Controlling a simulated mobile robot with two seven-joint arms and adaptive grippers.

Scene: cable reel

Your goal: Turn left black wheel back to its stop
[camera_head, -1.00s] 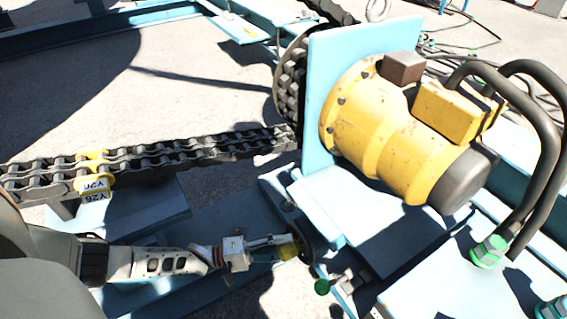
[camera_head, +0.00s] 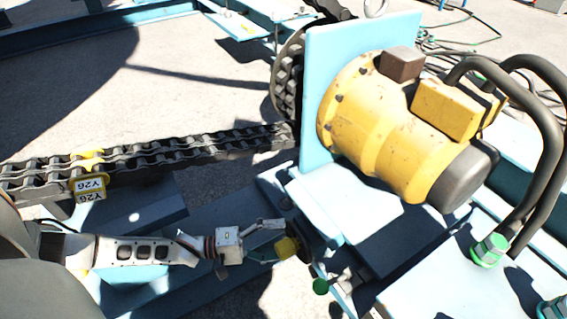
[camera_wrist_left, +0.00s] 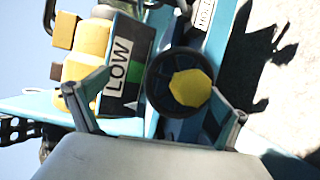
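The left black wheel has a yellow hub (camera_head: 287,247) and sits below the light blue motor bracket in the head view. In the left wrist view, the wheel (camera_wrist_left: 155,82) faces me, a black rim around a yellow centre. My left gripper (camera_head: 277,241) is open just left of the wheel. The wheel's far side is hidden in the head view. My right gripper is in neither view.
A heavy chain (camera_head: 200,149) runs left. A "LOW" label (camera_wrist_left: 117,66) shows beside the wheel in the wrist view.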

